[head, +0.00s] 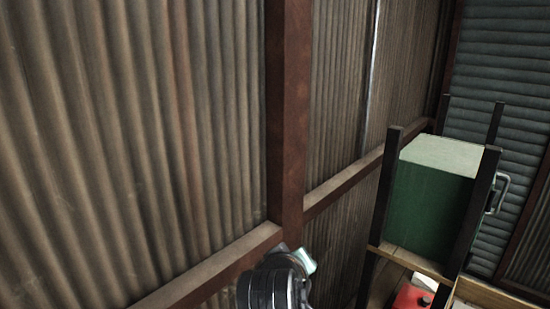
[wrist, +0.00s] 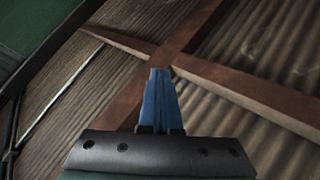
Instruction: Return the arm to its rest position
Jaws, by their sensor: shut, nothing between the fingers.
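My gripper (wrist: 159,76) shows in the wrist view with its blue fingers shut together and nothing between them. It points toward the corrugated wall and its rusty brown beams. In the head view a dark rounded part of my arm shows at the bottom centre, in front of the wall. The gripper's fingers cannot be made out in the head view.
A corrugated metal wall (head: 130,130) with brown beams (head: 288,110) fills the left and middle. At right a shelf rack (head: 386,190) with dark posts holds a green box (head: 428,205). A red object (head: 411,297) sits lower down.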

